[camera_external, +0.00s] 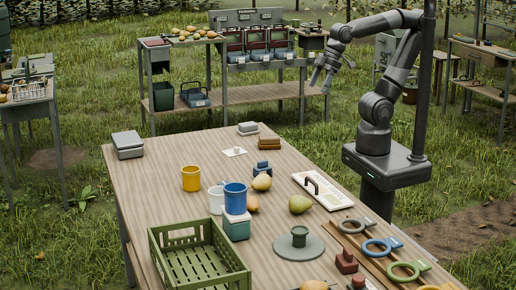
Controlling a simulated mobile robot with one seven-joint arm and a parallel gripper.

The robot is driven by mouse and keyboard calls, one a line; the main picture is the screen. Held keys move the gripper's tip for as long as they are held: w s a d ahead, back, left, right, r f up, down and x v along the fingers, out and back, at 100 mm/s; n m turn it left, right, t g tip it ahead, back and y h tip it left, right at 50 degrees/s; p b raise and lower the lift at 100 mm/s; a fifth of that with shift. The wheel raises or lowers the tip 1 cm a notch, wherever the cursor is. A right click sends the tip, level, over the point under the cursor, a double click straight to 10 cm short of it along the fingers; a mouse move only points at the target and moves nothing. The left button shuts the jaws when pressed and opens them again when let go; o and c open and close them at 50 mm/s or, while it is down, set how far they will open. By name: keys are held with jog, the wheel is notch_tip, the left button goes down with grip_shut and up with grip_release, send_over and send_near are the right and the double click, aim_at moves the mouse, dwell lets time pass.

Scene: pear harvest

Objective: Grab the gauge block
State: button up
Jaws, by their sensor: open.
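I cannot tell for sure which item is the gauge block; several small blocks are on the wooden table. A dark blue stepped block (264,173) sits mid-table beside a yellow pear (262,182). A teal box (236,228) sits in front, with a blue cup (235,198) on top of it. Grey blocks lie at the far left (128,145) and at the back (248,128), beside a brown block (269,143). My gripper (320,85) is open and empty, raised above and beyond the table's far right side, apart from all the blocks.
The wooden table (165,157) also holds a green crate (200,262), a yellow mug (191,179), a white mug (216,200), a green pear (300,204), a round grey plate (299,249) and a rail with coloured rings (376,247). The back left of the tabletop is mostly clear.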

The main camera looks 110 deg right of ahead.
jog(key=w+a+g, duration=0.1)
jog(key=w+g, duration=0.1)
jog(key=w, duration=1.1)
jog(key=n+g, duration=0.2)
jog(key=g, duration=0.1)
send_over(224, 183)
notch_tip(224, 183, down, 21)
notch_tip(224, 183, down, 6)
jog(key=shift+r, duration=0.15)
jog(key=shift+a+f, duration=0.2)
jog(key=shift+f, duration=2.45)
jog(key=shift+c, duration=0.5)
